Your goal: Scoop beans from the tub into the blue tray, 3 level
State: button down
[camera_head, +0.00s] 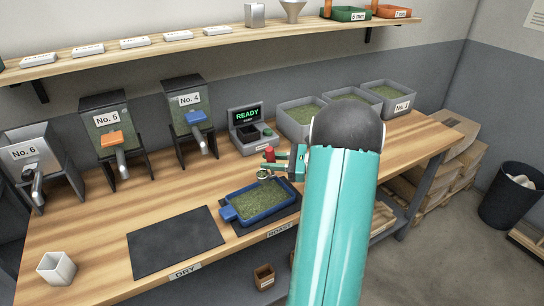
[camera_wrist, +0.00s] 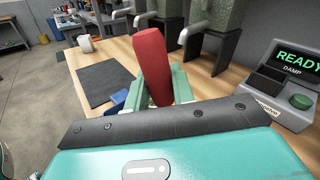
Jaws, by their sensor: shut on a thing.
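My gripper (camera_head: 284,162) is shut on the red handle (camera_head: 269,154) of a scoop; the handle stands up between the fingers in the wrist view (camera_wrist: 150,62). A small metal ring or bowl (camera_head: 263,173) shows just below it, near the blue tray's back edge. The blue tray (camera_head: 229,213) holds a spread of green beans and sits on a dark mat. A bit of blue shows in the wrist view (camera_wrist: 117,103). Three grey tubs of green beans stand at the back right, the rightmost marked No. 1 (camera_head: 402,107). My arm partly hides the middle one.
A scale reading READY (camera_head: 247,130) stands behind the gripper. Roasters No. 4 (camera_head: 190,99), No. 5 (camera_head: 106,118) and No. 6 (camera_head: 25,152) line the back left. An empty dark mat (camera_head: 175,242) and a white cup (camera_head: 56,268) are at the front left. A shelf (camera_head: 200,45) runs above.

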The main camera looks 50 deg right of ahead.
jog(key=shift+s+a+f+n+h, duration=0.1)
jog(key=shift+a+f+n+h, duration=0.15)
jog(key=shift+f+n, duration=0.25)
jog(key=shift+a+f+n+h, duration=0.15)
jog(key=shift+a+f+n, duration=0.15)
jog(key=shift+f+n, duration=0.2)
jog(key=a+f+n+h, duration=0.1)
jog(key=a+n, duration=0.1)
jog(key=n, duration=0.1)
jog(key=s+a+f+n+h, duration=0.1)
jog(key=a+f+n+h, duration=0.1)
jog(key=n, duration=0.2)
jog(key=s+a+f+n+h, duration=0.1)
jog(key=a+n+h, duration=0.1)
jog(key=n, duration=0.1)
jog(key=shift+a+f, duration=0.15)
jog(key=shift+f, duration=0.15)
jog(key=f+n, duration=0.1)
jog(key=n, duration=0.1)
jog(key=a+f+n+h, duration=0.1)
jog(key=n, duration=0.1)
jog(key=shift+s+f+h, duration=0.15)
jog(key=shift+h, duration=0.15)
dwell(0.6)
notch_tip(320, 180, up, 3)
dwell(0.5)
dwell(0.3)
